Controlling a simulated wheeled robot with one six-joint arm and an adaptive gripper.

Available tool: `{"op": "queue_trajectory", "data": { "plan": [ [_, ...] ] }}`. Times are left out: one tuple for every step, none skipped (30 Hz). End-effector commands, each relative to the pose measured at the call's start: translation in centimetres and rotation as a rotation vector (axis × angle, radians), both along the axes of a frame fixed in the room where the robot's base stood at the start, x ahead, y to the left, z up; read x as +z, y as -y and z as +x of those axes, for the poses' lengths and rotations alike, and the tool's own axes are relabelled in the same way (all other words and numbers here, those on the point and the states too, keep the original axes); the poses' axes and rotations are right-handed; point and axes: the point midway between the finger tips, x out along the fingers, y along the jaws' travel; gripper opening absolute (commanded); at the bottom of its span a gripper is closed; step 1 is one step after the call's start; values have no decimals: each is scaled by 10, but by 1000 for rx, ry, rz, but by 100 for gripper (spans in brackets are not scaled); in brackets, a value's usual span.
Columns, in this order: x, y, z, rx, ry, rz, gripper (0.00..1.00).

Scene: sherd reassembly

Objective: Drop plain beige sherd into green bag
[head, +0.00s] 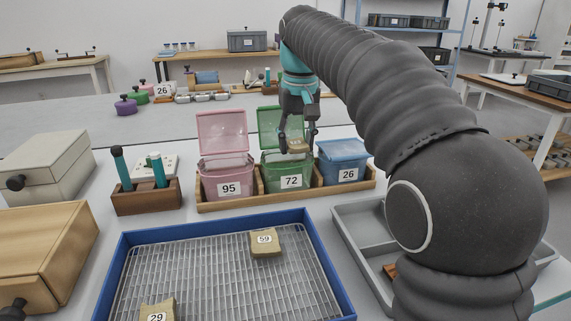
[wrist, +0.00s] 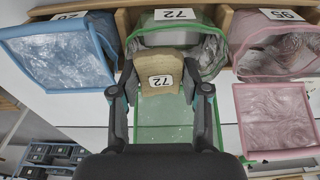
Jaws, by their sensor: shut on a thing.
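My gripper (head: 297,140) is shut on a plain beige sherd (head: 298,147) above the green bag (head: 287,176), which is labelled 72 and stands open with its flap raised behind. In the wrist view my gripper (wrist: 161,92) holds the sherd (wrist: 162,73) by its two sides, and a 72 label shows on the sherd. In that view the sherd overlaps the mouth of the green bag (wrist: 207,55). I cannot tell how far above the bag it is.
A pink bag (head: 226,180) labelled 95 stands open on the left, and a blue bag (head: 343,165) labelled 26 on the right, in the same wooden rack (head: 215,207). A blue-rimmed tray (head: 118,262) in front holds sherds 59 (head: 265,243) and 29 (head: 158,310).

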Motion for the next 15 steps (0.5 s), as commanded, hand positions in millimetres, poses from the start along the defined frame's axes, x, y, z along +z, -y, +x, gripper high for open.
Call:
{"op": "queue_trajectory", "data": {
  "plan": [
    [-8, 0, 0, 1, 0, 0, 11],
    [-9, -1, 0, 1, 0, 0, 11],
    [-10, -1, 0, 1, 0, 0, 11],
    [-10, -1, 0, 1, 0, 0, 11],
    [-11, -1, 0, 1, 0, 0, 11],
    [-11, -1, 0, 1, 0, 0, 11],
    [-11, -1, 0, 1, 0, 0, 11],
    [-11, -1, 0, 1, 0, 0, 11],
    [-11, -1, 0, 2, 0, 0, 11],
    [-11, -1, 0, 2, 0, 0, 11],
    [-10, -1, 0, 2, 0, 0, 11],
    [-10, -1, 0, 2, 0, 0, 11],
    [-10, -1, 0, 2, 0, 0, 11],
    [-10, -1, 0, 2, 0, 0, 11],
    [-10, -1, 0, 2, 0, 0, 48]
  ]
}}
